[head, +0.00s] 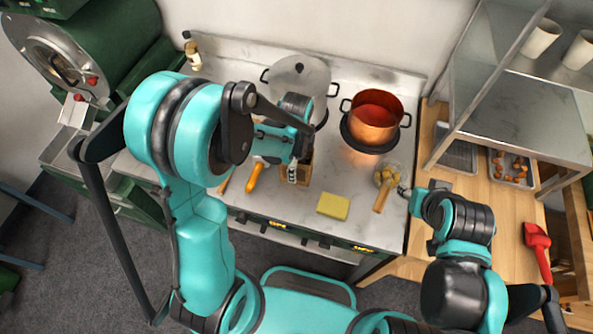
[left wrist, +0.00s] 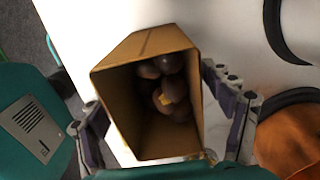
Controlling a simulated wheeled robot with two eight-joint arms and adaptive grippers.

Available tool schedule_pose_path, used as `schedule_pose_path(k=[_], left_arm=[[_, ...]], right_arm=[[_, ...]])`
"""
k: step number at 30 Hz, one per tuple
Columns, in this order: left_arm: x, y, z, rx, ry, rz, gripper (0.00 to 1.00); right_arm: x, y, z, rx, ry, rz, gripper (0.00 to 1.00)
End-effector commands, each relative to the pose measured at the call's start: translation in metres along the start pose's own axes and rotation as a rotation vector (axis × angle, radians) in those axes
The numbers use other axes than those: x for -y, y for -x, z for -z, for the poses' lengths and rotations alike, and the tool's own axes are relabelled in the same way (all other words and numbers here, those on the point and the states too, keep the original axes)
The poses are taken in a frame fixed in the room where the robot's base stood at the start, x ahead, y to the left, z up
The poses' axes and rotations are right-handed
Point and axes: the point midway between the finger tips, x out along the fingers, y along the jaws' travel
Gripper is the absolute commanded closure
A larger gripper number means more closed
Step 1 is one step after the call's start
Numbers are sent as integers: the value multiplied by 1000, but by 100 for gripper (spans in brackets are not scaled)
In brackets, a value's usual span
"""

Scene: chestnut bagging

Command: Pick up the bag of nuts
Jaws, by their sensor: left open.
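The bag of nuts (left wrist: 148,45) is an open brown paper bag with several dark brown nuts (left wrist: 168,85) inside, seen from above in the left wrist view. My left gripper (left wrist: 165,118) is open, with one finger on each side of the bag. The right-hand finger is close to the bag's wall; I cannot tell whether it touches. In the head view my left gripper (head: 296,170) is over the counter and mostly hides the bag (head: 306,166). My right gripper (head: 408,192) is at the counter's right edge, beside the scoop; its jaws are too small to read.
A copper pot (head: 376,118) and a lidded pan (head: 298,75) stand behind. A yellow sponge (head: 333,206), an orange-handled tool (head: 255,176) and a wooden-handled scoop of nuts (head: 382,196) lie nearby. A metal shelf (head: 535,115) stands at right. Bare counter lies around the sponge.

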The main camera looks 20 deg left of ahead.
Motion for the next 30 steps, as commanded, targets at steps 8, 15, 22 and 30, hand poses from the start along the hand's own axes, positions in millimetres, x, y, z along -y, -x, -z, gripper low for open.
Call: schedule_pose_path(k=[8, 15, 22, 30], left_arm=[[0, 1, 0, 0, 1, 0, 51], [0, 1, 0, 0, 1, 0, 82], [0, 4, 0, 0, 1, 0, 82], [0, 39, 0, 0, 0, 0, 82]], right_arm=[[0, 1, 0, 0, 0, 0, 58], [0, 0, 0, 0, 0, 0, 58], [0, 1, 1, 0, 0, 0, 58], [0, 11, 8, 0, 0, 0, 58]])
